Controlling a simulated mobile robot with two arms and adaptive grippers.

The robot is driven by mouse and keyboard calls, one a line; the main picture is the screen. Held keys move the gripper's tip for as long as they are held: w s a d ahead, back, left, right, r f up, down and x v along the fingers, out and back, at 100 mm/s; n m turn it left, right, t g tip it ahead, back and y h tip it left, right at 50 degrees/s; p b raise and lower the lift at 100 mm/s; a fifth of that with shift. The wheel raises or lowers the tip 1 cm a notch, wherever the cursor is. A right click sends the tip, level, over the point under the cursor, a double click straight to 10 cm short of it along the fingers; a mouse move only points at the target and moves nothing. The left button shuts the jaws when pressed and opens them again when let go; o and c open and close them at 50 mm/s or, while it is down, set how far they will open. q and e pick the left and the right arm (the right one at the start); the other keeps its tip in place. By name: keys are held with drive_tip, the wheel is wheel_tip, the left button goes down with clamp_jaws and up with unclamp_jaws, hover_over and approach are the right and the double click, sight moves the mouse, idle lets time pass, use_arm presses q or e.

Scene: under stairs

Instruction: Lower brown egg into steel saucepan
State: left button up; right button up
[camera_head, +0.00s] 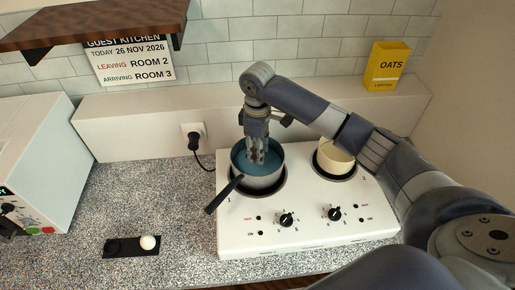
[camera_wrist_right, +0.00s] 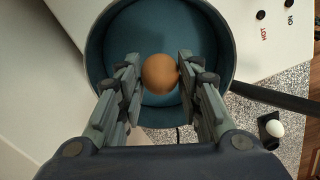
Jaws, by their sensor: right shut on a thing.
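The steel saucepan (camera_head: 262,178) stands on the left plate of the white hob, its black handle pointing to the front left. Its inside looks blue. My right gripper (camera_head: 263,158) points down into the pan's opening. In the right wrist view, my right gripper (camera_wrist_right: 159,80) is shut on the brown egg (camera_wrist_right: 160,74), with one finger on each side. The saucepan (camera_wrist_right: 215,22) surrounds the egg in that view. I cannot tell how far the egg is above the pan's bottom. In the head view the egg is hidden by the fingers. My left gripper is not in view.
A cream pot (camera_head: 335,158) stands on the right plate of the white hob (camera_head: 300,238). A black holder (camera_head: 118,248) with a white egg (camera_head: 148,242) lies on the speckled counter. A yellow oats box (camera_head: 388,66) stands on the back ledge. A wooden shelf (camera_head: 95,22) overhangs at upper left.

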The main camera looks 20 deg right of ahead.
drive_tip(key=shift+f+b, duration=0.6)
drive_tip(key=shift+f, duration=1.75)
idle(0.7)
drive_tip(key=o, duration=1.1)
wheel_tip(320, 180, up, 12)
drive_tip(key=shift+f, duration=0.15)
